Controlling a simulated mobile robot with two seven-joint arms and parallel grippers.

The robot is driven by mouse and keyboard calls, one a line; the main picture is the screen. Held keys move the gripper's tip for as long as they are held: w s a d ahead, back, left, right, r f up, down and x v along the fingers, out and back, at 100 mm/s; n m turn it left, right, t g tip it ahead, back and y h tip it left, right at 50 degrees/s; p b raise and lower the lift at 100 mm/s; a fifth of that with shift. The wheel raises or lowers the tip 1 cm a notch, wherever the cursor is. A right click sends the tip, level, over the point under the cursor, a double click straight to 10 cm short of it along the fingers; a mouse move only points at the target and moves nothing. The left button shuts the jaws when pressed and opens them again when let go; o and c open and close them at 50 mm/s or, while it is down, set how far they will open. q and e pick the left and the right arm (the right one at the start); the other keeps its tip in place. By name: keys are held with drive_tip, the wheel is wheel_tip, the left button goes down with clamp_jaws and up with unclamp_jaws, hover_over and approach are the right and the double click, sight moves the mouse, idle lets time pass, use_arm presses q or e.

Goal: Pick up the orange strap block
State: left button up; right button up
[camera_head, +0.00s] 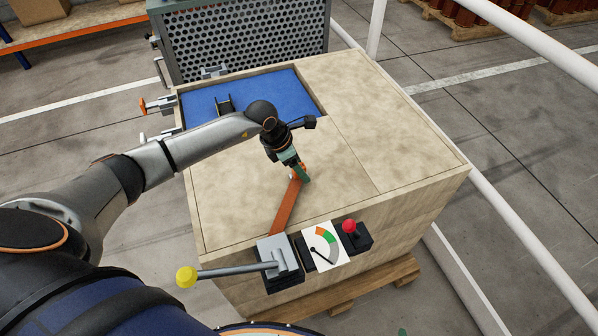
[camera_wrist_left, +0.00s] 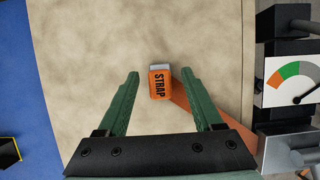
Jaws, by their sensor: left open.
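The orange strap block (camera_wrist_left: 160,84) shows in the left wrist view, with "STRAP" in dark letters and a pale grey end. It lies in the gap between the two green fingers of my left gripper (camera_wrist_left: 161,78), with room on both sides. Neither finger visibly touches it. In the head view my left gripper (camera_head: 301,174) points down over the wooden top, and the block is mostly hidden by it. An orange strip (camera_head: 285,207) runs from there to the grey lever unit; it also shows in the wrist view (camera_wrist_left: 193,103). My right gripper is not in view.
The wooden bench top (camera_head: 370,95) is mostly clear to the right. A blue recessed area (camera_head: 270,92) lies at the back left. A lever with a yellow knob (camera_head: 187,277), a gauge (camera_head: 323,248) and a red knob (camera_head: 349,227) line the front edge. A perforated panel (camera_head: 240,40) stands behind.

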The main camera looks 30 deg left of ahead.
use_arm(q)
clamp_jaws()
idle(0.4)
